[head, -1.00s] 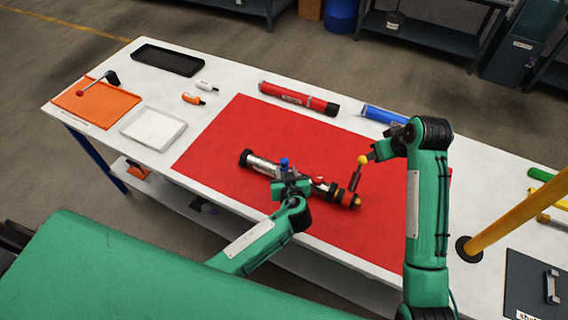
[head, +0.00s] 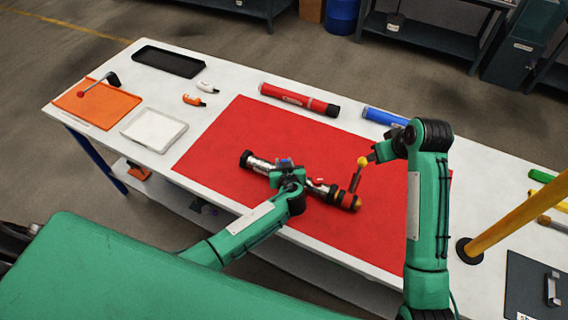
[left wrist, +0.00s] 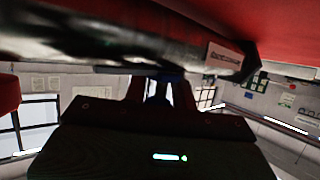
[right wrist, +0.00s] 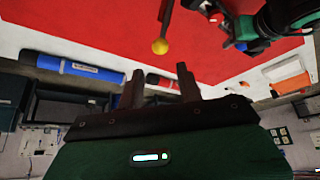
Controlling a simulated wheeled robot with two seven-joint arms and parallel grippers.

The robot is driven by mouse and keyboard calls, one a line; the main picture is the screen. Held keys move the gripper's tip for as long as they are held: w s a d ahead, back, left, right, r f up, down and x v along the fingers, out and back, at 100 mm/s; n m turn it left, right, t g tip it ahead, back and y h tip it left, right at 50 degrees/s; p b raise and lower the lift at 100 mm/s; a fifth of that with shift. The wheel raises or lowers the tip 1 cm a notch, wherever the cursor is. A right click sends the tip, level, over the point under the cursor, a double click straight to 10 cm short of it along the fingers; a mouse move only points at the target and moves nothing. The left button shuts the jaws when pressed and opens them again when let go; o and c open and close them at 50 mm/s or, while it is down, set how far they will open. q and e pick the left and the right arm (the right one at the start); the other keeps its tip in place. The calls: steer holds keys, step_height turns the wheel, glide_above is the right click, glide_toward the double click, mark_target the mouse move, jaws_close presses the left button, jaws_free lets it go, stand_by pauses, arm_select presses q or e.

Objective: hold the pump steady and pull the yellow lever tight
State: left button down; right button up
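The pump (head: 263,164), a silver and black tube with red parts, lies on the red mat. Its lever (head: 355,181) stands up near the right end and carries a yellow knob (head: 363,161). My left gripper (head: 285,174) is at the middle of the pump, beside a blue part. In the left wrist view the blurred pump (left wrist: 130,48) crosses above the fingers, which stand apart with something blue between them; their grip is unclear. My right gripper (head: 371,157) is open beside the knob. In the right wrist view the knob (right wrist: 160,46) is beyond the fingertips, between them in line.
A red tube (head: 298,98) and a blue tube (head: 384,116) lie behind the mat (head: 225,140). Trays and small bottles are at the left. A yellow post (head: 515,223) rises at the right, near my right arm. The mat's front is clear.

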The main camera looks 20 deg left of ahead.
jaws_close()
step_height(320, 180, down, 7)
steer(key=w+m+y, duration=0.1)
steer(key=m+y, duration=0.5)
steer(key=y, duration=0.1)
steer(key=w+d+f+m+t+y, duration=0.2)
steer(key=d+m+t, duration=0.3)
steer(key=d+m, duration=0.3)
steer(key=shift+w+d+f+m+t+y, duration=0.35)
steer(key=shift+f+m, duration=0.45)
steer(key=shift+m, duration=0.6)
